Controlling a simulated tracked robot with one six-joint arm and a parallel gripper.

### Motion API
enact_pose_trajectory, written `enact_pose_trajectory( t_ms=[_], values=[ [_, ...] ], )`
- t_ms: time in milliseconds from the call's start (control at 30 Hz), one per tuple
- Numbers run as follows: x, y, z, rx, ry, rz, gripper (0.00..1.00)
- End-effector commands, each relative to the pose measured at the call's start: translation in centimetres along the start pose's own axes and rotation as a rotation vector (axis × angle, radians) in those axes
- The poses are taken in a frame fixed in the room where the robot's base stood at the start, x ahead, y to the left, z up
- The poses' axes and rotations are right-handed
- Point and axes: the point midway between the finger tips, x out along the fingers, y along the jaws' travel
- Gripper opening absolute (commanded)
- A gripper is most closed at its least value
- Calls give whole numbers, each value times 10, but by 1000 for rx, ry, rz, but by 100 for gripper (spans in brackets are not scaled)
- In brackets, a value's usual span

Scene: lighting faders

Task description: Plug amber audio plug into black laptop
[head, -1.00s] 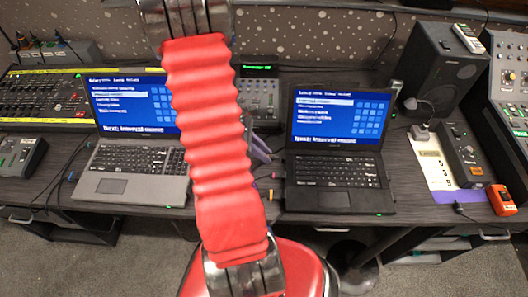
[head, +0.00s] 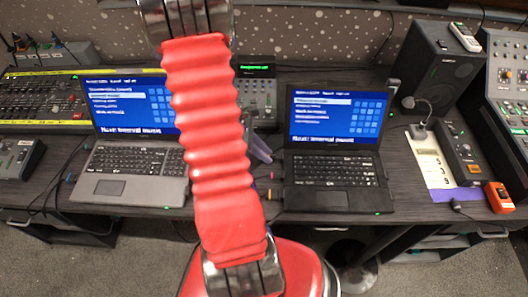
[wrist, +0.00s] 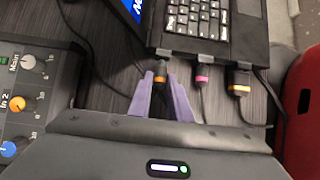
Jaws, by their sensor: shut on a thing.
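The black laptop (head: 333,172) stands open with its screen lit, right of my arm in the head view. In the wrist view its side edge and keyboard (wrist: 207,20) are at the top. My gripper (wrist: 160,82) has purple fingers shut on the amber audio plug (wrist: 161,71), a dark plug with an amber band. Its tip points at the laptop's side edge, near the left end of that edge in the wrist view. I cannot tell whether the tip touches or enters a socket. In the head view the purple fingers (head: 262,149) show just left of the laptop.
A pink-banded plug (wrist: 202,76) and a larger orange-banded plug (wrist: 240,82) sit at the same laptop edge, beside the held plug. A knobbed mixer (wrist: 28,95) is at left. A grey laptop (head: 135,170) stands left of my arm, a speaker (head: 437,70) at right.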

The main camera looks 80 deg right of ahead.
Motion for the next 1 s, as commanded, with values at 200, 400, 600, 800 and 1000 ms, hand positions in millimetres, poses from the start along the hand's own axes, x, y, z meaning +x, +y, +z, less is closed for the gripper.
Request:
enact_pose_trajectory(
  t_ms=[200,400,600,800,1000],
  values=[
    [0,0,0,0,0,0,0],
    [0,0,0,0,0,0,0],
    [2,0,2,0,0,0,0],
    [3,0,4,0,0,0,0],
    [4,0,7,0,0,0,0]
  ],
)
